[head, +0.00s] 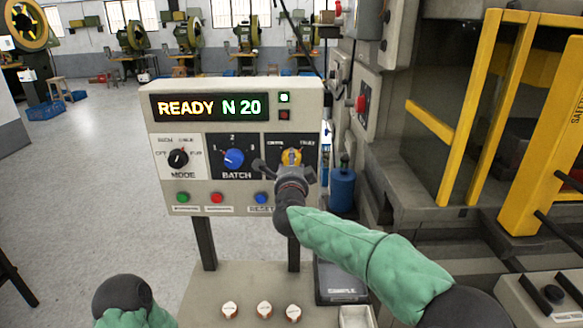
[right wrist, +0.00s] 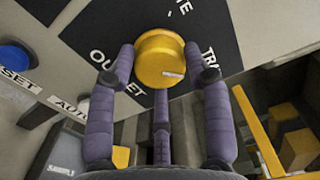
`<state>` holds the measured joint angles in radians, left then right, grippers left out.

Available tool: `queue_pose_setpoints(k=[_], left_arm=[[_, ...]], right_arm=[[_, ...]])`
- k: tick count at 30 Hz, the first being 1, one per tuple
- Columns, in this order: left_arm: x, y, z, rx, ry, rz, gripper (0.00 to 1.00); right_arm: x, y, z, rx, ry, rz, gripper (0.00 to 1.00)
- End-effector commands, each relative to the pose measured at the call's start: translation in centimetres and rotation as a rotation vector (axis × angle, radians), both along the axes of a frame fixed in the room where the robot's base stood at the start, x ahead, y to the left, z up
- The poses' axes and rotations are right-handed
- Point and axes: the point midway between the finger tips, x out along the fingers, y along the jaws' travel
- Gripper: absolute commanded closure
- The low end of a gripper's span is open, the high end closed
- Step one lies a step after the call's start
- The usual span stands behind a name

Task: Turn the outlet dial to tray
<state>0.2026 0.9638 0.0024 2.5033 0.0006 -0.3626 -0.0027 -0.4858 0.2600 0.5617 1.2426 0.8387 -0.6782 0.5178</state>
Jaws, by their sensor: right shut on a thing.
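The yellow outlet dial (head: 291,156) is at the right of the control panel (head: 160,195), below the labels for crate and tray. In the right wrist view the dial (right wrist: 158,58) sits between the fingers of my right gripper (right wrist: 162,75), which is shut on it. A small white mark shows on the dial's lower right; I cannot tell which label it points to. The TRAY label (right wrist: 211,62) is partly hidden by a finger. In the head view my right gripper (head: 288,170) covers the lower dial. My left gripper is not in view.
The panel also has a black mode knob (head: 178,158), a blue batch dial (head: 234,158), push buttons and a display reading "READY N 20". A press with yellow guards (head: 485,110) stands close at right.

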Motion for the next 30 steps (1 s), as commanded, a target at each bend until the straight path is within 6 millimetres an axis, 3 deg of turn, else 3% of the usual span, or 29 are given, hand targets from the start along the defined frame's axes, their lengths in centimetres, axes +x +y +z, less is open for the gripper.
queue_pose_setpoints(k=[11, 12, 14, 25, 30], left_arm=[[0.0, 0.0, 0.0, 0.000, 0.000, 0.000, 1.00], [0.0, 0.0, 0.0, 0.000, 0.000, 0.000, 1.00], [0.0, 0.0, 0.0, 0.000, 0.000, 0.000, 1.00], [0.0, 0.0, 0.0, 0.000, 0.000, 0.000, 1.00], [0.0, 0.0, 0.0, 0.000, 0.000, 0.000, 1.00]], right_arm=[[0.0, 0.1, -0.2, 0.005, 0.004, 0.001, 0.82], [0.0, 0.1, -0.2, 0.005, 0.004, 0.001, 0.41], [0.0, 0.1, -0.2, 0.005, 0.004, 0.001, 0.25], [-0.1, 0.0, -0.1, 0.004, 0.001, 0.000, 0.25], [-1.3, 0.0, 0.1, 0.004, 0.000, 0.000, 0.25]])
